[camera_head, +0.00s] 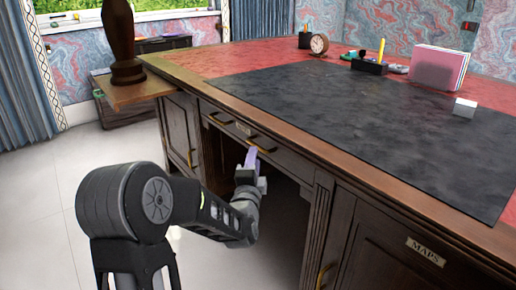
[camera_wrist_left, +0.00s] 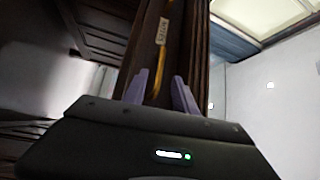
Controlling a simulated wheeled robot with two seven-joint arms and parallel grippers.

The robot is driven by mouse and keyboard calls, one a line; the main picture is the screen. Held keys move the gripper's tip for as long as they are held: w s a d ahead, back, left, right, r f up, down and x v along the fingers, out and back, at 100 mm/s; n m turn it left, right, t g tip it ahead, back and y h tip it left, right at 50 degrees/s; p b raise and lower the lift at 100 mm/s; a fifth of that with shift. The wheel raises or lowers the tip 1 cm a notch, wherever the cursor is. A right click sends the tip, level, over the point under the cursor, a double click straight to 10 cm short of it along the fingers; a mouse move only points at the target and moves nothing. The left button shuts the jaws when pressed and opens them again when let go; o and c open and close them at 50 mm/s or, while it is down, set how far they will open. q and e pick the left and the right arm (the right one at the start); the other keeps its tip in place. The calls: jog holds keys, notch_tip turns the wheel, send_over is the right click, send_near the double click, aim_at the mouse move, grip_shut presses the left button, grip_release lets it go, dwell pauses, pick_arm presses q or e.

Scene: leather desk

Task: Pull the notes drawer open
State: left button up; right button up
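The notes drawer (camera_head: 290,158) is the wide shallow drawer under the middle of the desk top and looks closed. Its small pale label (camera_head: 243,128) and brass handle (camera_head: 220,121) show on the front. The wrist view shows the label (camera_wrist_left: 162,32) lettered NOTES, with the brass handle (camera_wrist_left: 169,12) running beside it. My left gripper (camera_head: 252,158) is at the right part of the handle. In the wrist view its two purple fingers (camera_wrist_left: 159,93) are apart, with the handle's lower end between them. Whether they touch the handle cannot be told. My right gripper is out of view.
A door labelled MAPS (camera_head: 425,252) is at the right of the desk (camera_head: 290,133). A side door (camera_head: 180,128) is at the left. The kneehole below the drawer is open, and clear floor (camera_head: 125,160) lies in front.

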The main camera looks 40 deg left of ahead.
pick_arm(q)
jog(key=b+x, duration=0.1)
jog(key=x, duration=0.5)
jog(key=shift+w+a, duration=0.15)
jog(key=shift+w, duration=0.15)
jog(key=shift+c, duration=0.4)
grip_shut()
dwell(0.7)
